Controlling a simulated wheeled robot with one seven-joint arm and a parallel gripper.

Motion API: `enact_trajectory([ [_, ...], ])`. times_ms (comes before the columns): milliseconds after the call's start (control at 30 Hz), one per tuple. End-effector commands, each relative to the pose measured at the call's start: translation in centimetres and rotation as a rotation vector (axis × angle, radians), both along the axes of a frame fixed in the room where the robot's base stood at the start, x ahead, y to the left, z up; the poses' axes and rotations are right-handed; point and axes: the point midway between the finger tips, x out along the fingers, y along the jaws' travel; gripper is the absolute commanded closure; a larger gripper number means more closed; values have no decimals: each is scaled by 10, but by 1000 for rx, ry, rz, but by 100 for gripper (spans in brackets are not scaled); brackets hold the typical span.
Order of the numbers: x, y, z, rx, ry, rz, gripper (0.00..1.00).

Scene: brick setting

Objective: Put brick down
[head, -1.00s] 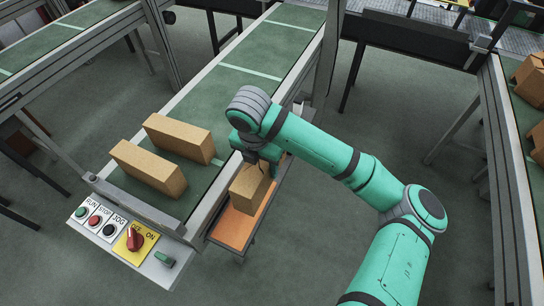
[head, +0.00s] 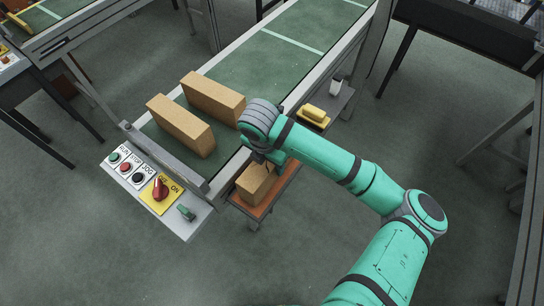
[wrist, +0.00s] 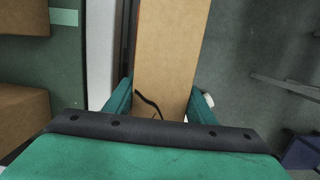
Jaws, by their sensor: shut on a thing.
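My gripper (head: 266,163) is shut on a tan brick (head: 255,185) beside the near end of the conveyor. In the wrist view, the two fingers (wrist: 161,104) clasp the brick (wrist: 172,45) from both sides, and it fills the space between them. The brick is at the orange-brown top of a narrow side stand (head: 279,196); I cannot tell whether it touches that surface. My arm hides part of the stand and the brick's upper end.
Two other tan bricks, the left one (head: 178,127) and the right one (head: 212,98), rest on the green conveyor (head: 275,62). A control panel (head: 155,187) is at its near end. A yellow object (head: 314,115) and white cup (head: 336,86) sit behind my gripper.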

Motion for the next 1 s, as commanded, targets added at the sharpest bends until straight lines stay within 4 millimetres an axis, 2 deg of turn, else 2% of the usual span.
enact_trajectory([
  [100,0,0,-8,1,-2,1,100],
  [500,0,0,-11,0,-3,1,100],
  [533,0,0,-12,1,0,1,45],
  [600,0,0,-12,1,0,1,31],
  [867,0,0,-12,1,0,1,31],
  [1000,0,1,-6,0,-1,2,31],
])
